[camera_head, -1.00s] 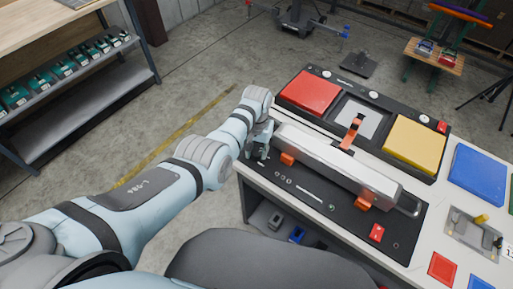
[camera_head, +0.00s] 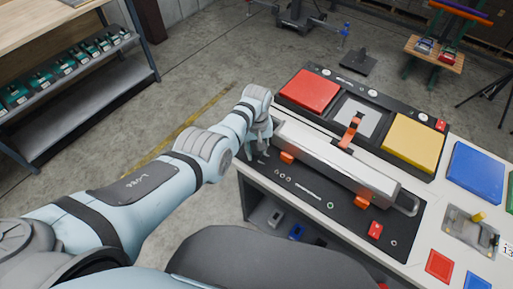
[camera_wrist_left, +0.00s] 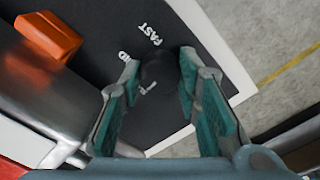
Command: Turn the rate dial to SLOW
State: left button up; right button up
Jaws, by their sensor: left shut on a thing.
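The rate dial (camera_wrist_left: 160,73) is a dark round knob on the black panel, seen in the left wrist view between my fingertips. White lettering shows beside it: FAST reads clearly, another label ending in "ID" is partly covered, and a white mark lies close to the dial. I cannot read a SLOW label or tell where the dial points. My left gripper (camera_wrist_left: 162,75) is shut on the dial. In the head view my left gripper (camera_head: 259,146) is at the left end of the bench panel and hides the dial. My right gripper is not in view.
A long metal bar sealer (camera_head: 335,158) with orange clamps lies right beside my left gripper. Red (camera_head: 309,91) and yellow (camera_head: 414,143) pads lie behind it. A red button (camera_head: 375,229) is at the panel's right. Open floor lies left of the bench.

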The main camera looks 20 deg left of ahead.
pick_arm(q)
jog(key=shift+w, duration=0.1)
jog(key=o, duration=1.2)
jog(key=shift+r, duration=0.1)
notch_tip(320, 180, up, 12)
jog(key=shift+f, duration=0.1)
